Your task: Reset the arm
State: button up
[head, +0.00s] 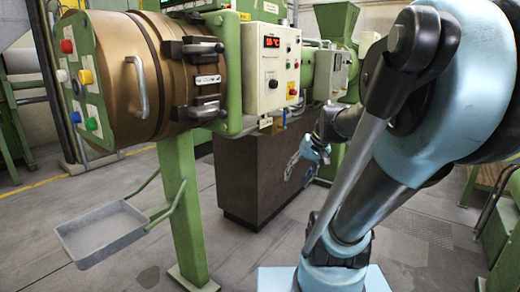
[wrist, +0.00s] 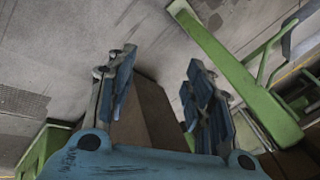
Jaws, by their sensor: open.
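My gripper (head: 318,152) shows small in the head view, at the end of my light blue and dark arm. It is in front of the dark brown cabinet (head: 250,182). In the wrist view my gripper (wrist: 160,82) has its two blue fingers spread apart with nothing between them. The brown cabinet (wrist: 145,125) shows behind the gap between the fingers. My arm hides part of the right side of the head view.
A green and brown extruder (head: 190,105) with coloured buttons stands at the left. A control box (head: 272,72) with a red display is beside it. A grey tray (head: 100,232) hangs low at the left from the green post (head: 183,215). Grey floor (head: 130,275) is open in front.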

jog(key=s+d+f+h, duration=0.4)
jog(key=s+f, duration=0.4)
jog(key=s, duration=0.2)
jog(key=shift+d+f+n, duration=0.35)
jog(key=shift+d+n, duration=0.05)
jog(key=shift+d, duration=0.45)
jog(key=shift+w+f, duration=0.2)
jog(key=shift+w, duration=0.2)
